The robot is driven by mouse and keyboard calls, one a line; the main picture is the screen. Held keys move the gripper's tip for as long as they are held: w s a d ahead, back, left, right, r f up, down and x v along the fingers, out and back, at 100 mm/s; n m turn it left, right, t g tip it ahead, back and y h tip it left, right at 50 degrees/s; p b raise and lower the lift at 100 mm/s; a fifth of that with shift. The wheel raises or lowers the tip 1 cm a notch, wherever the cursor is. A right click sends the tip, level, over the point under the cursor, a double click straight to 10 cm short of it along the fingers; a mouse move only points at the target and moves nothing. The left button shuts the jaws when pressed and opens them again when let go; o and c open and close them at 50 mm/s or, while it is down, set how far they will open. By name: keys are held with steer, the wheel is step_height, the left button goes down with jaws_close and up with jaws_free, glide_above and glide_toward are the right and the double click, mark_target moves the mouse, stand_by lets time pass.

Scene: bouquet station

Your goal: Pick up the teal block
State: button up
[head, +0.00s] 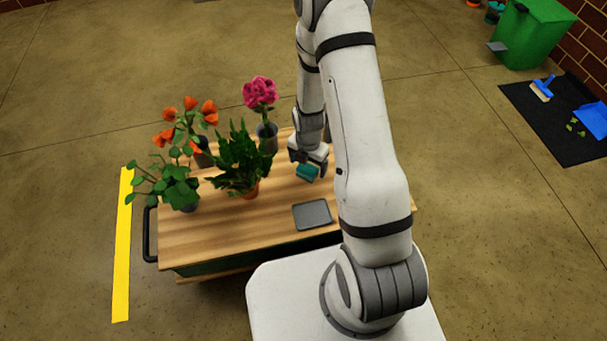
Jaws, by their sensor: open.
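The teal block (307,173) sits on the wooden top of the cart (205,240), near the back right. My gripper (308,162) is just above and behind it, pointing down, with its jaws open. The fingers overlap the block's upper edge in the head view. I cannot tell whether they touch it or how far apart they are. My arm hides the right part of the cart top.
A dark grey square tray (312,214) lies in front of the block. A bushy green potted plant (238,165) stands close on the left, with a pink flower (260,92) behind it. Orange flowers (190,118) and another leafy plant (175,187) stand farther left. The front left cart top is clear.

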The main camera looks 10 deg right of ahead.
mark_target(307, 168)
step_height(307, 168, down, 3)
steer(key=shift+w+f+b, duration=0.1)
steer(key=shift+f+b, duration=0.1)
steer(key=shift+b, duration=0.3)
steer(key=shift+r, duration=0.1)
steer(key=c, duration=1.1)
steer(key=shift+r, duration=0.15)
steer(key=shift+c, duration=0.2)
step_height(307, 168, up, 10)
steer(key=p, duration=0.4)
